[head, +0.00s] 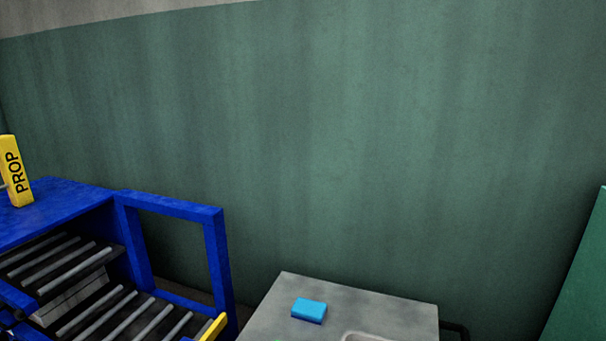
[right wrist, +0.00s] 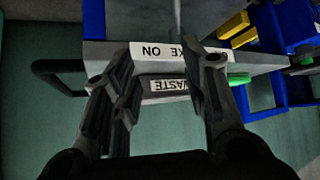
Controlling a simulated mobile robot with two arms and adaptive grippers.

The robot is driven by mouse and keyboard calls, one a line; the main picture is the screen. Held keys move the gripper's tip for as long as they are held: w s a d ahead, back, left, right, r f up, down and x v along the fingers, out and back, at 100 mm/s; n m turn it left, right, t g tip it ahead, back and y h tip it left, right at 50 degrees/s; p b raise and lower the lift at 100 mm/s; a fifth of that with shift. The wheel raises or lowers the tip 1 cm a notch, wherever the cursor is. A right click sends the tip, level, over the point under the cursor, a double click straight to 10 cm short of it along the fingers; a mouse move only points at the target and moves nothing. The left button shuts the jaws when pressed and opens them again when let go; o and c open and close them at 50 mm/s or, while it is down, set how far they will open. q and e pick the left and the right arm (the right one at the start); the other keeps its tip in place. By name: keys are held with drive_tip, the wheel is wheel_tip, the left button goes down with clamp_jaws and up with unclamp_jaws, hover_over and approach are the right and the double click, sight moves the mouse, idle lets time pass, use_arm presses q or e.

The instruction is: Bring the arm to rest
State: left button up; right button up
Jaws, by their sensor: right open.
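My right gripper (right wrist: 165,62) shows in the right wrist view with its dark fingers spread apart and nothing visible between them. Behind the fingers are a white label strip (right wrist: 152,51), partly hidden, and a smaller label reading WASTE (right wrist: 170,86), which appears upside down. Neither gripper shows in the head view. My left gripper is in no view.
The head view shows a blue roller rack (head: 170,207), a yellow PROP block (head: 17,172) on its top, and a grey table (head: 380,302) with a blue block (head: 309,310). A green panel (head: 585,275) stands at right. A green wall (head: 330,130) fills the back.

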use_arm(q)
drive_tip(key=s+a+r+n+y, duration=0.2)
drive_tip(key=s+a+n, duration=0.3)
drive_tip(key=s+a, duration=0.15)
use_arm(e)
drive_tip(key=s+d+f+g+h, duration=0.1)
drive_tip(key=s+d+f+g, duration=0.2)
drive_tip(key=s+f+g, duration=0.45)
use_arm(q)
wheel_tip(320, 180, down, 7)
drive_tip(key=p, duration=1.5)
use_arm(e)
wheel_tip(320, 180, down, 5)
drive_tip(key=s+t, duration=0.1)
drive_tip(key=s, duration=0.1)
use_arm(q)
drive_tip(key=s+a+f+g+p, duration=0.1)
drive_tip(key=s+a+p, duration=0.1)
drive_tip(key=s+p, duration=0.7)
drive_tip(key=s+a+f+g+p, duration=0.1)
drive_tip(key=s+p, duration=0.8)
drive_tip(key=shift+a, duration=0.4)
use_arm(e)
drive_tip(key=s+d+f, duration=0.1)
drive_tip(key=s, duration=0.8)
drive_tip(key=s+d+f+g, duration=0.1)
drive_tip(key=s+d, duration=0.1)
drive_tip(key=s, duration=0.7)
drive_tip(key=shift+s+f+h, duration=0.25)
drive_tip(key=shift+h, duration=0.05)
